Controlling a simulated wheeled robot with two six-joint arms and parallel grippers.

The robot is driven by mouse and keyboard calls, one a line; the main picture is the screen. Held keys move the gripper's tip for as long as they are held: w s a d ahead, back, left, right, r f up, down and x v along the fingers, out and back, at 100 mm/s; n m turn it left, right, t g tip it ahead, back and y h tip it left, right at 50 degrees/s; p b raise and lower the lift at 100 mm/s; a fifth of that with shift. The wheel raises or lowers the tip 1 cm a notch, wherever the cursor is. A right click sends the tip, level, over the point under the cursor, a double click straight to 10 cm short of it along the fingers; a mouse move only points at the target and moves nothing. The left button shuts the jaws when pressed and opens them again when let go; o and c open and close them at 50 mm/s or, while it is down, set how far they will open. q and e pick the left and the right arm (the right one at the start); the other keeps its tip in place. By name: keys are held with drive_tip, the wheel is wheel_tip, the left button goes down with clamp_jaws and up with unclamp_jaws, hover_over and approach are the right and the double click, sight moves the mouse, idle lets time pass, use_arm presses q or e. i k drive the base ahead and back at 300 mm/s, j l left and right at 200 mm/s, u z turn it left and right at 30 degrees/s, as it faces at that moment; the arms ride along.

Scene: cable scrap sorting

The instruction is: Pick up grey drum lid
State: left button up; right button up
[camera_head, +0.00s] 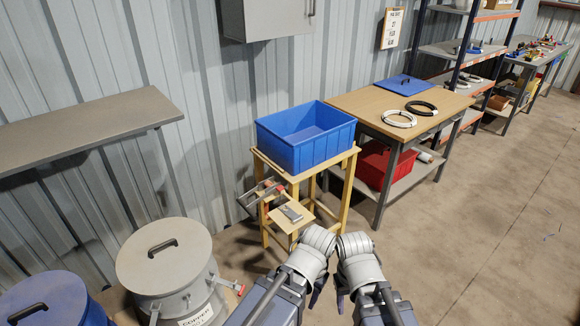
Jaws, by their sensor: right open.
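The grey drum lid (135,264) is a round, flat disc with a dark arched handle (162,247) on top. It sits on a grey drum (199,291) at the lower left, whose front label is partly cut off by the frame edge. My right gripper (368,297) is at the bottom centre, well to the right of the lid, open and apart from it. My left arm (290,275) is folded beside it, nearer the drum; its jaw opening is not clear. Neither gripper touches the lid.
A blue drum lid (38,295) with a handle is at the left corner. A blue bin (303,159) stands on a wooden stand (348,187). A workbench (352,99) holds cable coils. A grey shelf (80,122) juts from the wall. Floor at right is clear.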

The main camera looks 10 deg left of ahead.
sight(165, 256)
drive_tip(key=u, duration=1.55)
